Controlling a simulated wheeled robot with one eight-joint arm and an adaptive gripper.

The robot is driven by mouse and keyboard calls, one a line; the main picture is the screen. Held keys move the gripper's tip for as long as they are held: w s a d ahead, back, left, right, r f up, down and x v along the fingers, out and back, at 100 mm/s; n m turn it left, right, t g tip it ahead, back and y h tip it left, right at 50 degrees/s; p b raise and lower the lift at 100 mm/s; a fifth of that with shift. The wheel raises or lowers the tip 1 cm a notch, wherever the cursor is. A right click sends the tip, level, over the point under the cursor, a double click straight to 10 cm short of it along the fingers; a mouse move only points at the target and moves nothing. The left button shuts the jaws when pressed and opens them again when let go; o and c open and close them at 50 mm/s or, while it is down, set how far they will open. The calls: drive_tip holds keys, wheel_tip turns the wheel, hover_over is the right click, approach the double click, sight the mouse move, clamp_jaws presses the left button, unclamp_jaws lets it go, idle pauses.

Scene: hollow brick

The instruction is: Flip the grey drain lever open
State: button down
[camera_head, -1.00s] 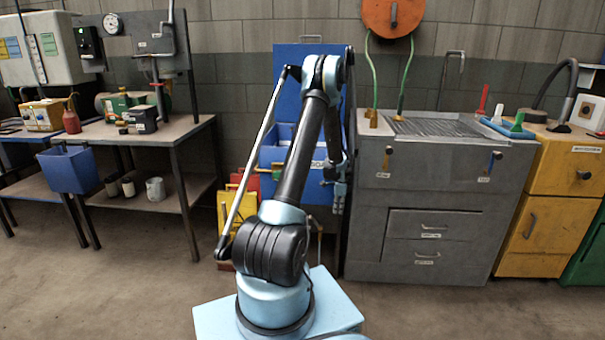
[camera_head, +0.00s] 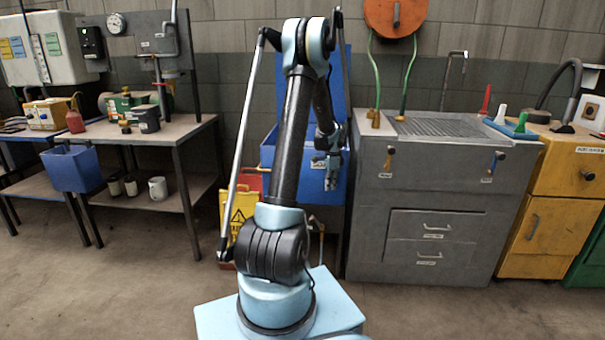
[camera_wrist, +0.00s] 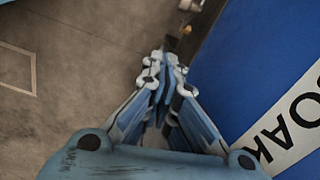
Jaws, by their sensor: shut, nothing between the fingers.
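My gripper (camera_head: 330,182) is shut and empty, in front of the blue tank (camera_head: 283,157) in the head view. In the wrist view my gripper (camera_wrist: 165,58) points down beside the blue tank wall (camera_wrist: 235,65), which carries large lettering. A small drain fitting (camera_wrist: 186,30) with a brass-coloured part shows just beyond the fingertips, close to the tank's edge. A pale grey piece at its top may be the lever; it is too small and cut off to tell its position. In the head view, a small pipe fitting (camera_head: 320,232) shows below the tank, partly hidden by my arm.
A grey sink cabinet (camera_head: 366,235) stands right of the tank, with two front levers and two drawers. A yellow caution sign (camera_head: 238,215) stands left of the tank. A workbench (camera_head: 170,140) is further left. The floor in front is clear.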

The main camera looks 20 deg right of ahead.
drive_tip(key=s+a+r+n, duration=0.2)
drive_tip(key=a+r+n, duration=0.3)
drive_tip(key=a+r, duration=0.5)
drive_tip(key=shift+a+r, duration=0.15)
drive_tip(key=shift+a, duration=1.95)
drive_tip(key=s+a+r+n+t, duration=0.1)
drive_tip(key=s+a+r+n, duration=0.25)
drive_tip(key=s+a, duration=0.4)
drive_tip(key=s+a+r+n, duration=0.3)
drive_tip(key=s+a+n, duration=0.15)
drive_tip(key=a, duration=0.65)
drive_tip(key=s+a+f+n, duration=0.3)
drive_tip(key=s+a+n, duration=0.1)
drive_tip(key=s, duration=0.4)
drive_tip(key=s+a+f+n+t, duration=0.1)
drive_tip(key=s+a+f+n, duration=0.2)
drive_tip(key=s+a+n, duration=0.2)
drive_tip(key=shift+s+a+f, duration=0.25)
drive_tip(key=shift+s+a, duration=0.85)
drive_tip(key=shift+s, duration=0.75)
